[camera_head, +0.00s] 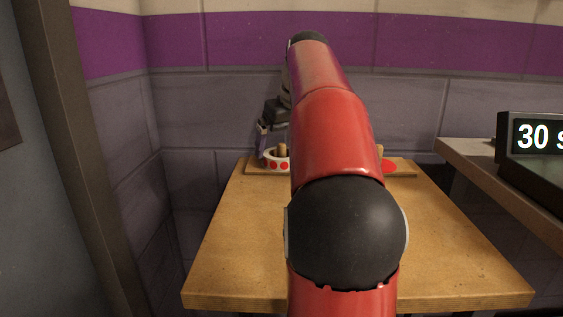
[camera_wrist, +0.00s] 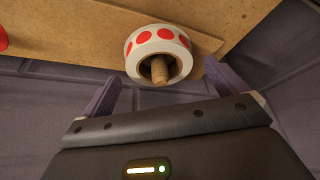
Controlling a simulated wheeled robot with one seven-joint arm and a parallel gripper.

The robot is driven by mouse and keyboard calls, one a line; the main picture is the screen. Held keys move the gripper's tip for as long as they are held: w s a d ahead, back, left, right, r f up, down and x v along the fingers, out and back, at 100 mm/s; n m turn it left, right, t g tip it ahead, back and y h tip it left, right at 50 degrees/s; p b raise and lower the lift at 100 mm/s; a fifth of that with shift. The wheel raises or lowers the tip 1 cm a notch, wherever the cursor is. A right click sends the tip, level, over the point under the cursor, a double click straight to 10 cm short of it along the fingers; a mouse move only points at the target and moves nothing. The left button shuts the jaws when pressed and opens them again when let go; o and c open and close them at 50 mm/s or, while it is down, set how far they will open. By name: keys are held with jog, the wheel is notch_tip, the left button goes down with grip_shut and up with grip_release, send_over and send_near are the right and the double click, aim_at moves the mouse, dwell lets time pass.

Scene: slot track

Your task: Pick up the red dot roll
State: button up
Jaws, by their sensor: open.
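The red dot roll (camera_wrist: 158,42) is a white ring with red dots around its side. In the wrist view it sits around a wooden peg (camera_wrist: 159,70) at the top middle. In the head view the roll (camera_head: 277,165) stands at the back left of the table, partly hidden by my red arm. My gripper (camera_wrist: 165,92) is open, with one purple finger to each side and just short of the roll. Nothing is between the fingers. In the head view my gripper (camera_head: 264,142) is at the roll, its fingers mostly hidden.
The wooden table (camera_head: 240,230) has a board (camera_head: 402,173) along its back edge. A red disc (camera_head: 389,166) lies on the board to the right, by another peg. A grey wall (camera_head: 420,110) stands close behind. A sign box (camera_head: 535,150) sits on a counter at right.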

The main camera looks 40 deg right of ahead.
jog(key=shift+x, duration=0.95)
jog(key=c, duration=1.1)
